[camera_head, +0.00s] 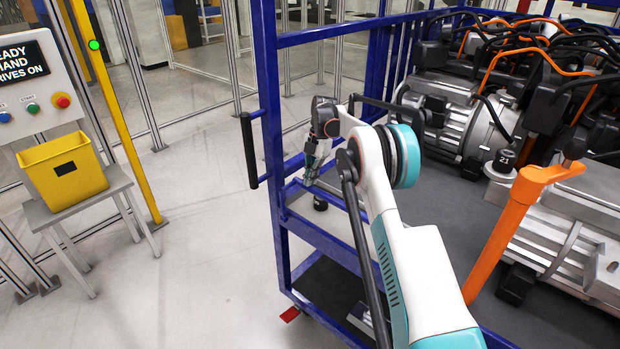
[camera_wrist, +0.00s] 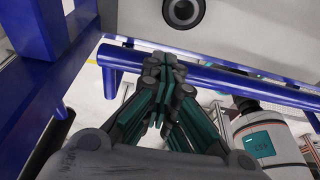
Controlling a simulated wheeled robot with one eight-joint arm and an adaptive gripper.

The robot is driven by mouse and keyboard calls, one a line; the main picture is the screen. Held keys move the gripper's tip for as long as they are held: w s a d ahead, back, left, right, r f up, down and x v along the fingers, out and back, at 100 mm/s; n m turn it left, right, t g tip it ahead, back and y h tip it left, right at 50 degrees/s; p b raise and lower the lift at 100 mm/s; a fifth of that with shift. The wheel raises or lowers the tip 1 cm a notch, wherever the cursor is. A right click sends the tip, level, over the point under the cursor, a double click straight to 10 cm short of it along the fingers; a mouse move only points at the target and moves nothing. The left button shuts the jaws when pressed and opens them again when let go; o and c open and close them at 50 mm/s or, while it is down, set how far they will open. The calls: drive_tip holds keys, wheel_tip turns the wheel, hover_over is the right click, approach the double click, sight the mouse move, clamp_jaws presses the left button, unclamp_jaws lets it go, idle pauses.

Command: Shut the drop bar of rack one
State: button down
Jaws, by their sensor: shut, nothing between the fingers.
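The blue rack (camera_head: 270,130) stands in the middle of the head view with drive units on it. A blue bar (camera_head: 325,238) runs low along its near side, partly hidden behind my arm; I cannot tell for sure whether it is the drop bar. My gripper (camera_head: 310,178) points down near the rack's left upright. In the wrist view my gripper (camera_wrist: 165,66) is shut and empty, with its fingertips in front of a blue bar (camera_wrist: 225,80). I cannot tell whether they touch it. A rack number is not readable.
A black handle (camera_head: 254,150) sticks out of the rack's left side. An orange post (camera_head: 510,225) stands right of my arm, near a drive unit (camera_head: 570,240). A yellow bin (camera_head: 62,170) sits on a small table at left. The floor between is clear.

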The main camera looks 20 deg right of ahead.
drive_tip(key=shift+d, duration=0.1)
idle(0.3)
wheel_tip(320, 180, up, 18)
drive_tip(key=m+t, duration=0.1)
drive_tip(key=m, duration=0.2)
drive_tip(key=s+a+r+m+t+h, duration=0.1)
drive_tip(key=s+a+r+m, duration=0.1)
drive_tip(key=s+r+m, duration=0.3)
drive_tip(key=s+a+r+m+t+b, duration=0.1)
drive_tip(key=s+a+r, duration=0.15)
drive_tip(key=s, duration=0.45)
drive_tip(key=s+a+r+m+t+h, duration=0.1)
drive_tip(key=s+a+r+m, duration=0.1)
drive_tip(key=s+r+m, duration=0.3)
drive_tip(key=s+a+f+m+t, duration=0.1)
drive_tip(key=s+f+m, duration=0.2)
drive_tip(key=s, duration=0.7)
drive_tip(key=s+a+f+m+t+b, duration=0.1)
drive_tip(key=s+f+m+t, duration=0.1)
drive_tip(key=s+f, duration=0.4)
drive_tip(key=s+a+f+m+t, duration=0.1)
drive_tip(key=s+f+m, duration=0.4)
drive_tip(key=s, duration=0.9)
drive_tip(key=shift+a+t+h, duration=0.3)
